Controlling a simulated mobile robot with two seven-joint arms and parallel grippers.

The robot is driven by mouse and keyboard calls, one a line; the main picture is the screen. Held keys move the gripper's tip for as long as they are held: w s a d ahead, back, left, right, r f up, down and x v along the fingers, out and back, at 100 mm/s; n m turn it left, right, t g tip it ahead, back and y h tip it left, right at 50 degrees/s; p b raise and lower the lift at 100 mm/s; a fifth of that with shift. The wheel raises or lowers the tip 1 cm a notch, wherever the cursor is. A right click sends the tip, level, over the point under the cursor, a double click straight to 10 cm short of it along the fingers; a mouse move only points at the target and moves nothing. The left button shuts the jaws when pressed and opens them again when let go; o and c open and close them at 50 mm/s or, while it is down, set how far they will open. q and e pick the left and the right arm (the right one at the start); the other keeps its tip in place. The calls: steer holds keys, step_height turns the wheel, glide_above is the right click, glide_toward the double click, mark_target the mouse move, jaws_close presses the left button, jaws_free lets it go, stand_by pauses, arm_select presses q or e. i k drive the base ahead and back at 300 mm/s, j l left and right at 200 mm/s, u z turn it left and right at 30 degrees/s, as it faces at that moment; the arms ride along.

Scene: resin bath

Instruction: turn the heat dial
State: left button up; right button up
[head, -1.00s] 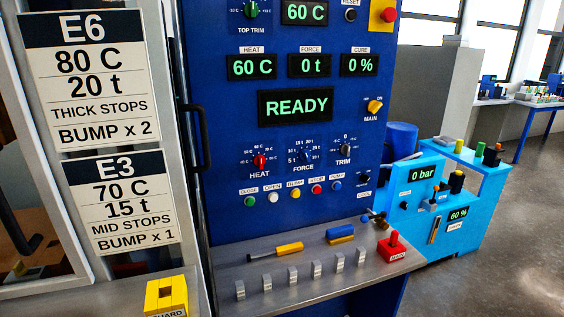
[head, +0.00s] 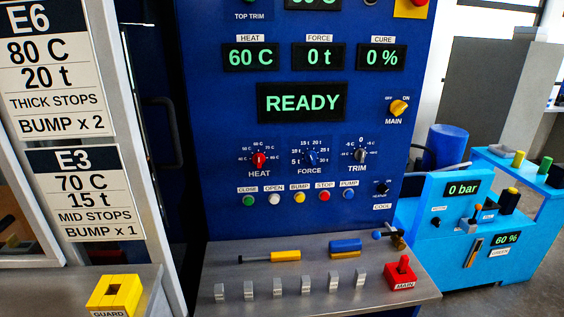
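The heat dial (head: 259,160) is a small red knob on the blue control panel (head: 225,105), above the label HEAT. Its scale marks run around it, with 60 C at the top, and its pointer looks about upright. The heat display (head: 250,57) above reads 60 C. The force dial (head: 310,158) is a blue knob to its right, and the trim dial (head: 360,155) is a dark knob further right. Neither of my grippers shows in the head view.
Below the dials is a row of push buttons (head: 299,197). A grey shelf (head: 230,270) juts out below, with several metal blocks, a yellow-handled tool (head: 285,255) and a red MAIN switch (head: 400,275). A yellow GUARD block (head: 115,293) stands lower left. A light-blue unit (head: 440,240) is at right.

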mark_target(258, 160)
steer(key=i+l, duration=0.1)
steer(key=l, duration=0.3)
steer(key=i+l+z, duration=0.1)
steer(key=l, duration=0.3)
steer(key=i+l, duration=0.15)
steer(key=l, duration=0.25)
